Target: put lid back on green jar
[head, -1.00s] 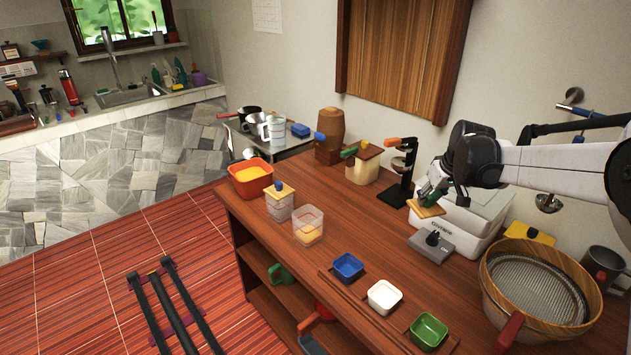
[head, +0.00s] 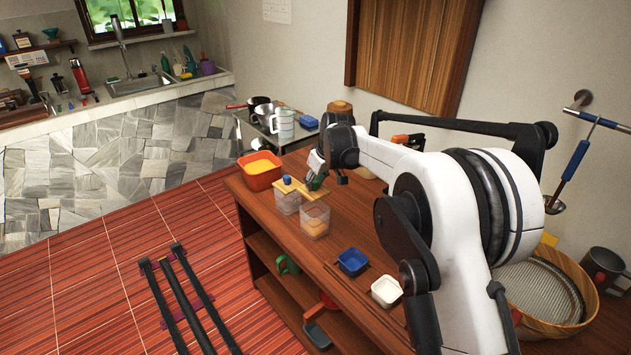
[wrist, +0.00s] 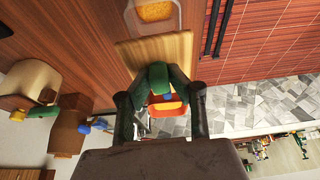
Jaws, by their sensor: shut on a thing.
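My gripper (head: 316,182) is shut on the green knob (wrist: 158,77) of a square wooden lid (wrist: 155,50). An open clear jar (head: 315,222) with orange contents stands on the wooden counter; it also shows in the wrist view (wrist: 155,12). The lid is held above and close to this jar, at its back side in the head view. I cannot tell whether lid and rim touch. Another clear jar (head: 287,205), with a blue-knobbed wooden lid (head: 287,184), stands just left of it.
An orange bowl (head: 260,178) with yellow contents stands behind the jars at the counter's left end. Blue (head: 352,262) and white (head: 387,292) small bowls sit nearer the front edge. My arm hides much of the counter's right side.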

